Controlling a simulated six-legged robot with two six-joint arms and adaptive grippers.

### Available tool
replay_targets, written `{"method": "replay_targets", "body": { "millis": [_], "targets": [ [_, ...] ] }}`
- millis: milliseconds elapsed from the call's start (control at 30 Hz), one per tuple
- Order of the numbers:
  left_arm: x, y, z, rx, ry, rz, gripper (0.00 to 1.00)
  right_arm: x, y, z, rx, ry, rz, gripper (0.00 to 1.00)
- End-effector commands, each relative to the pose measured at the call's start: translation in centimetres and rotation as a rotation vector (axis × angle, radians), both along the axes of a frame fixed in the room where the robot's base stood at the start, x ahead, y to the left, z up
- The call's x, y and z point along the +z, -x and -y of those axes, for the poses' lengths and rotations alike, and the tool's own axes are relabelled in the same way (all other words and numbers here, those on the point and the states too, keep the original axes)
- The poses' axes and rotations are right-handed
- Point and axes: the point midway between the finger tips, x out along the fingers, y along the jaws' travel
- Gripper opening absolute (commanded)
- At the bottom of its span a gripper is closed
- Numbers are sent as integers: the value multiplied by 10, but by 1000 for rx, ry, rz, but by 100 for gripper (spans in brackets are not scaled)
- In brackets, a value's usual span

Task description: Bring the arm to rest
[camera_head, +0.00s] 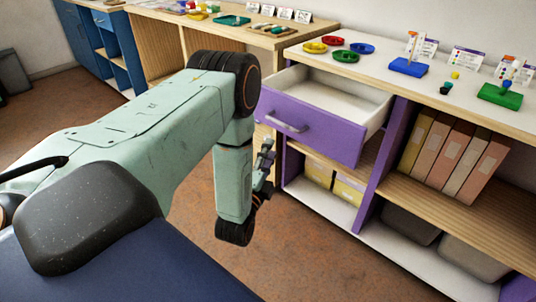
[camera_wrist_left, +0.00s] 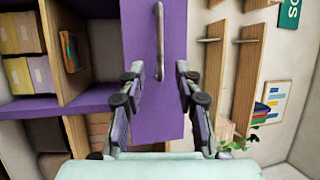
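My left arm comes in from the left in the head view and bends down in front of the purple cabinet. My left gripper (camera_head: 265,158) is beside the open purple drawer (camera_head: 312,130), to its left in the picture. In the left wrist view the gripper's two fingers (camera_wrist_left: 160,72) are spread apart with nothing between them. The drawer's front (camera_wrist_left: 172,100) and its grey handle (camera_wrist_left: 160,40) lie beyond the fingertips. The drawer is pulled out and looks empty inside. My right gripper shows in neither view.
The white cabinet top (camera_head: 385,68) bears coloured dishes, a blue bead board (camera_head: 408,67) and a green bead board (camera_head: 500,96). Folders (camera_head: 452,150) stand on a shelf below. A wooden-topped table (camera_head: 215,30) is further back. Brown floor (camera_head: 300,250) is open before the cabinet.

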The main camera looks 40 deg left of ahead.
Motion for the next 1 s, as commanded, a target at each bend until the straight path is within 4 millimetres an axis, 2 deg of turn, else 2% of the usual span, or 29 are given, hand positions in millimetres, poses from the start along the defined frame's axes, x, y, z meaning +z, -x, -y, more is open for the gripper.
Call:
{"method": "replay_targets", "body": {
  "millis": [600, 733, 767, 867, 1000],
  "targets": [
    [-1, 3, 1, 0, 1, 0, 34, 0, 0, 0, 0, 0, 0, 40],
    [-5, 3, 1, -12, 70, 4, 34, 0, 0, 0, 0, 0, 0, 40],
    [-9, 2, 1, -18, 111, -3, 34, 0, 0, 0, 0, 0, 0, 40],
    [-38, 5, 2, -29, 322, -76, 34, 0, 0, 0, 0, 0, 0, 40],
    [-98, 34, 21, 13, 701, -266, 34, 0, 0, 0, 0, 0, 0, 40]
  ]
}}
